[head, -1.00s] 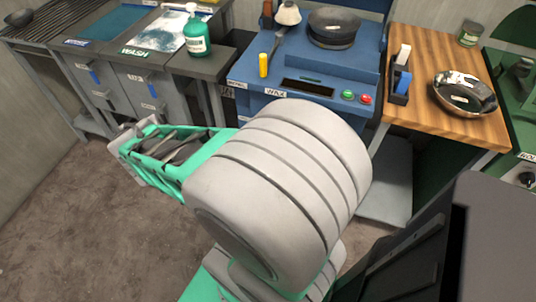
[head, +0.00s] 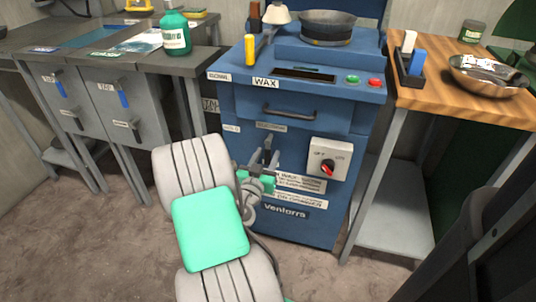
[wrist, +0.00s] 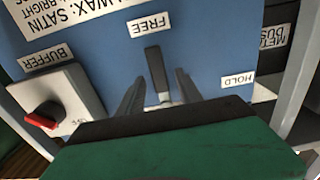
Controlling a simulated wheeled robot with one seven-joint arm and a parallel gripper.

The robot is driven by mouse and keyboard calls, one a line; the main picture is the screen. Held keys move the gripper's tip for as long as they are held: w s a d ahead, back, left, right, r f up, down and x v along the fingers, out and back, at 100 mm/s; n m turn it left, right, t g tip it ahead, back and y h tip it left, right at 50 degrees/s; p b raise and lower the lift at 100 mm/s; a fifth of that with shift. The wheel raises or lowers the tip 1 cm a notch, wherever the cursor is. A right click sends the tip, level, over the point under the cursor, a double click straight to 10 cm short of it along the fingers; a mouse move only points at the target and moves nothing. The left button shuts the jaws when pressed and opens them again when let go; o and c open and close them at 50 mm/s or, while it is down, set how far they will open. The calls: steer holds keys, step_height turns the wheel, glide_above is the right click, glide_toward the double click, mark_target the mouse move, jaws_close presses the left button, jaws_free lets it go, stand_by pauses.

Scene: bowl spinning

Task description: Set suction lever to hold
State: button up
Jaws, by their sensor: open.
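The suction lever (wrist: 156,72) is a dark bar on the blue front of the wax machine (head: 272,218). In the wrist view its free end points at the FREE label (wrist: 150,25). The HOLD label (wrist: 238,80) is to the right in that view. My gripper (wrist: 158,92) is open, with one grey finger on each side of the lever; I cannot tell whether either finger touches it. In the head view my gripper (head: 264,158) is at the machine's front, and the lever is hard to tell from the fingers.
A white switch box with a red knob (head: 328,167) is beside my gripper; its BUFFER label (wrist: 49,56) shows in the wrist view. A drawer handle (head: 289,113) is above. A wooden-topped table (head: 490,108) with a bowl (head: 490,78) stands at right, a grey workbench (head: 130,65) at left.

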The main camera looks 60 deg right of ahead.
steer(key=shift+w+d, duration=0.15)
steer(key=shift+d, duration=0.75)
steer(key=shift+c, duration=0.3)
jaws_close()
stand_by(0.4)
